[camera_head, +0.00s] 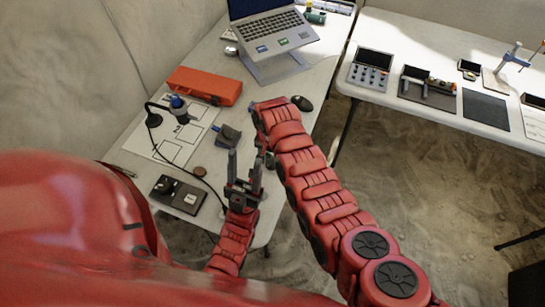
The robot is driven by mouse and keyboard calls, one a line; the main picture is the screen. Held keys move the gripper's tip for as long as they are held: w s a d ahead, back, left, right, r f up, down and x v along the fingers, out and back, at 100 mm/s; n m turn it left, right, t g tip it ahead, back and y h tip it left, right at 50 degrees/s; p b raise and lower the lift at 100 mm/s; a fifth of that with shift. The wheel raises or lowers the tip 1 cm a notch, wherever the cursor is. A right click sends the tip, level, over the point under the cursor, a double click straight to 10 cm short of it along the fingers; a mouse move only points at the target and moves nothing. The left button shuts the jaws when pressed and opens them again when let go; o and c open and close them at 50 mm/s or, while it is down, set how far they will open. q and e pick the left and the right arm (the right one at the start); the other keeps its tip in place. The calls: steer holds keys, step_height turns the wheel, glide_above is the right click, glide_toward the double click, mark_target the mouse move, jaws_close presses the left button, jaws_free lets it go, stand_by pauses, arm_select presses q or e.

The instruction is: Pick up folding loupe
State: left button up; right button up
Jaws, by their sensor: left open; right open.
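A small dark blue-grey hinged-looking object (228,136) lies on the left table, right of the white marked sheet. It may be the folding loupe, but it is too small to be sure. My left gripper (245,165) is open and empty, its two fingers pointing up the picture. It appears below that object in the picture and apart from it. My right arm (305,175) reaches up across the table's right edge.
The white sheet (168,147) lies below an orange case (204,85). A brown disc (199,170) and dark box (178,194) are near the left gripper. A laptop on a stand (273,35) stands behind. A second table (420,40) holds several items.

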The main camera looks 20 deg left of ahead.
steer(key=shift+f, duration=1.35)
steer(key=shift+c, duration=0.3)
